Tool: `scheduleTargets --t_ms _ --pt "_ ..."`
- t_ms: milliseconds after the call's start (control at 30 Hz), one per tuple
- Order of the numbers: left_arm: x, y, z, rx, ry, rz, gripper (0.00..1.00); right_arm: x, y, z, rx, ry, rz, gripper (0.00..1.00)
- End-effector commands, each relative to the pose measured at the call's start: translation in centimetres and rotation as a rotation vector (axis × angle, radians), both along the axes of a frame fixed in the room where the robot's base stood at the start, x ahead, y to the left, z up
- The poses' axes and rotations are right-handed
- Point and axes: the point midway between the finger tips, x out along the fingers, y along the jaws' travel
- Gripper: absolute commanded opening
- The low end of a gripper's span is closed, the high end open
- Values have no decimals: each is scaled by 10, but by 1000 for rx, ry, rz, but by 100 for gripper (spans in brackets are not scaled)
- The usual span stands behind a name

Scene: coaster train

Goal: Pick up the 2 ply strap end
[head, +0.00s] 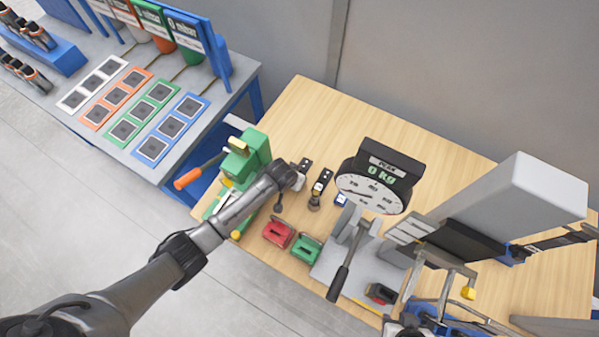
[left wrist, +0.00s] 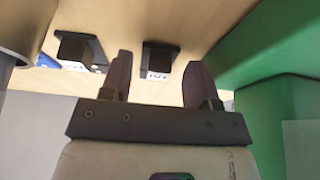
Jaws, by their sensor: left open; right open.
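Two short black strap ends with white labels lie on the wooden table. One strap end (head: 305,163) is nearer the green machine, and the other strap end (head: 325,177) is to its right. Their labels are too small to read, so I cannot tell which is 2 ply. In the left wrist view my left gripper (left wrist: 157,68) is open and empty. The nearer strap end (left wrist: 160,58) shows between its fingers; the other strap end (left wrist: 80,48) is left of them. My right gripper (head: 408,325) is partly in view at the bottom edge.
The green machine (head: 250,152) with an orange handle stands close left of the strap ends. The dial scale (head: 370,190) stands to their right. Red (head: 278,233) and green (head: 306,248) tools lie in front. A grey workbench (head: 205,80) with coloured coaster mats is at the left.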

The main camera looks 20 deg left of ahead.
Motion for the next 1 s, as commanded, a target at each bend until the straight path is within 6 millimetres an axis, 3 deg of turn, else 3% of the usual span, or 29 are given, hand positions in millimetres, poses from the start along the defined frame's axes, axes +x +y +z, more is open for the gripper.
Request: scheduleTargets --t_ms 367,900,1000 --pt "3 -1 -7 -1 0 0 55 0 -2 -1 -8 0 5 43" --pt "3 0 -7 0 0 0 6 0 0 -1 1 0 -1 43" --pt "3 0 -7 0 0 0 0 0 1 -1 2 0 -1 43"
